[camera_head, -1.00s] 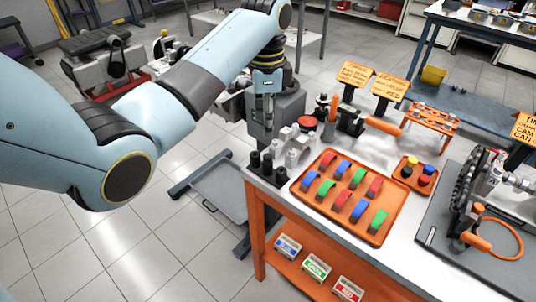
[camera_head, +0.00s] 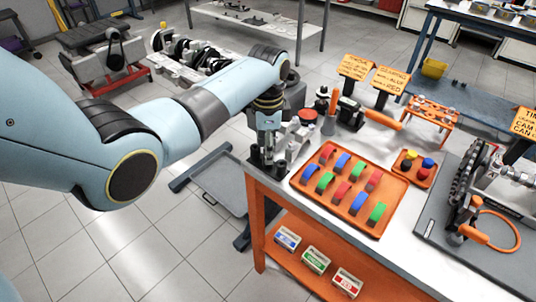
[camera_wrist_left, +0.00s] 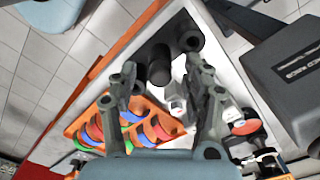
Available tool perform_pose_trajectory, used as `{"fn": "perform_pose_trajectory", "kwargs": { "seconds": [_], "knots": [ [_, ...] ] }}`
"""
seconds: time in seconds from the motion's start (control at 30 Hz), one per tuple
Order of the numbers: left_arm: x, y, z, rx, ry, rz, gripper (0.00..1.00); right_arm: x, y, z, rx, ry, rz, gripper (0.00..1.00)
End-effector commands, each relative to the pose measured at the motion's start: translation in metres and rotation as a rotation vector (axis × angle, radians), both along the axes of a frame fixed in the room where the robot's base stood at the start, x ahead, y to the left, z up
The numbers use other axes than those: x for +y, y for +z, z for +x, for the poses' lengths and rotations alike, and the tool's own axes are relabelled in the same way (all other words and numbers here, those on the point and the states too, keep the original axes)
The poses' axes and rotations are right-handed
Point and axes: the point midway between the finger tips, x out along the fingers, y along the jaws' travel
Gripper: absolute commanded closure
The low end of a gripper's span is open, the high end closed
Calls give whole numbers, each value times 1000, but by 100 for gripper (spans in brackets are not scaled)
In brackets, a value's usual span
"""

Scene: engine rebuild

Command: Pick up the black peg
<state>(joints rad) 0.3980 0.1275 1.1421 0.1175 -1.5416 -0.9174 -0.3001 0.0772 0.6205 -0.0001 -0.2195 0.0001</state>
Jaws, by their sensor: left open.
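Several black pegs (camera_head: 281,168) stand close together at the near left corner of the workbench. In the left wrist view, a dark upright peg (camera_wrist_left: 159,67) shows between and beyond the fingertips, with another peg (camera_wrist_left: 188,38) up and right of it. My left gripper (camera_head: 268,151) is at the peg group, pointing down and partly hiding it. In the wrist view the left gripper (camera_wrist_left: 162,68) is open with its fingers spread and nothing clearly held. Whether a finger touches a peg I cannot tell. My right gripper is not in view.
An orange tray (camera_head: 372,228) with red, blue and green curved pieces lies right of the pegs. Metal parts stand just behind the pegs. A smaller orange tray (camera_head: 424,184), sign stands and an orange-handled tool (camera_head: 333,104) are farther back. The bench edge is close on the left.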

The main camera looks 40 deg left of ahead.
Motion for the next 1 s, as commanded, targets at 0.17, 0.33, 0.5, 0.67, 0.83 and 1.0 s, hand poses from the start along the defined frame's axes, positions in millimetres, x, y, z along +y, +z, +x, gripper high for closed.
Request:
{"fn": "perform_pose_trajectory", "kwargs": {
  "seconds": [0.17, 0.33, 0.5, 0.67, 0.83, 1.0],
  "knots": [
    [0, 0, 0, 0, 0, 0, 65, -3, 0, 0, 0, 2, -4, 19],
    [0, 1, 0, 0, 0, 0, 87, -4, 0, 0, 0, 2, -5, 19],
    [0, 1, 0, 0, 0, 0, 100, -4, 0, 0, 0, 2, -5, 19],
    [0, 1, 0, -1, 1, 1, 100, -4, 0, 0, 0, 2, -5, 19],
    [0, 7, 1, -4, 1, 0, 100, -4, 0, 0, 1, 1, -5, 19],
    [0, 29, 2, -6, 1, 1, 100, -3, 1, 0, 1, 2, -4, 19]
  ]
}}
